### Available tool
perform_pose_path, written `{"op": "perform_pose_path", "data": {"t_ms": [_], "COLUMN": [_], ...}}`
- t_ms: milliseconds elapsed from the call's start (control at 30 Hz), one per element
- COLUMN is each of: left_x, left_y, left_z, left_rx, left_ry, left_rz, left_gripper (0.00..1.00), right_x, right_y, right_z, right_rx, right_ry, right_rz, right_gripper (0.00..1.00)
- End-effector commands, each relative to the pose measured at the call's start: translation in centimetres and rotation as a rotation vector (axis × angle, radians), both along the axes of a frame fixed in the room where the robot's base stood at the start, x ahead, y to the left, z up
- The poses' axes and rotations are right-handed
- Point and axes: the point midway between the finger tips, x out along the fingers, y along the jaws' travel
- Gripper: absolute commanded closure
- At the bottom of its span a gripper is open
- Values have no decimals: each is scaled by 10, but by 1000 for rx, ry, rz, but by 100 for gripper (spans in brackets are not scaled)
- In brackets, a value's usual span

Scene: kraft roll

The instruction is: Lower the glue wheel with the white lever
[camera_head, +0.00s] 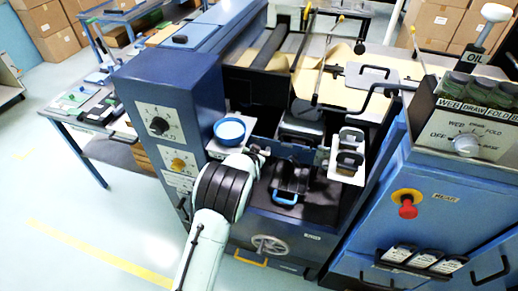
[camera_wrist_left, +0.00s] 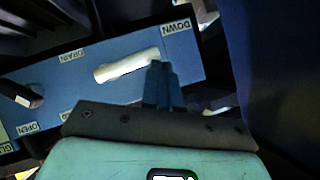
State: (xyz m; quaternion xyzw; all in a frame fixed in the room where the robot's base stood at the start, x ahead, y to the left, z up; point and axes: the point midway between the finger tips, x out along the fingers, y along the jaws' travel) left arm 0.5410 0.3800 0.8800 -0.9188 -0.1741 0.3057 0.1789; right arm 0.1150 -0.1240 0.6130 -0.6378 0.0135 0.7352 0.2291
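The white lever (camera_wrist_left: 127,65) lies on a blue panel (camera_wrist_left: 205,58) in the left wrist view. It runs slightly tilted, with its right end towards the printed word DOWN; DRAIN is printed to its upper left. My left gripper (camera_wrist_left: 162,70) has its blue fingers close together, with nothing visible between them. The fingertips are beside the lever's right end; whether they touch it I cannot tell. In the head view my left gripper (camera_head: 262,150) reaches into the blue machine. The lever and glue wheel cannot be made out there. My right gripper is not in view.
A black handle (camera_wrist_left: 22,94) sits on the panel near OPEN. In the head view, a blue-rimmed bowl (camera_head: 230,131) stands beside my left wrist. A dial cabinet (camera_head: 160,125) is at left, and a cabinet with a red button (camera_head: 407,210) is at right.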

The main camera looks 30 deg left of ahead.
Motion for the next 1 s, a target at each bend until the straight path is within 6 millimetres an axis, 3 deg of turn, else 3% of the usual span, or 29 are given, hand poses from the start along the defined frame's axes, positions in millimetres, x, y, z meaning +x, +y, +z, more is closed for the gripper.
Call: {"op": "perform_pose_path", "data": {"t_ms": [267,500,1000], "left_x": [-2,-2,-2], "left_y": [6,7,6], "left_z": [-18,-26,-30], "left_rx": [1,-137,-133], "left_ry": [1,-32,-31], "left_rz": [1,0,0], "left_gripper": [100,100,100], "right_x": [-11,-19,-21], "right_y": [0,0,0], "right_z": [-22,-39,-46], "right_rx": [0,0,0], "right_ry": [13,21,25], "right_rz": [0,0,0], "right_gripper": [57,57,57]}}
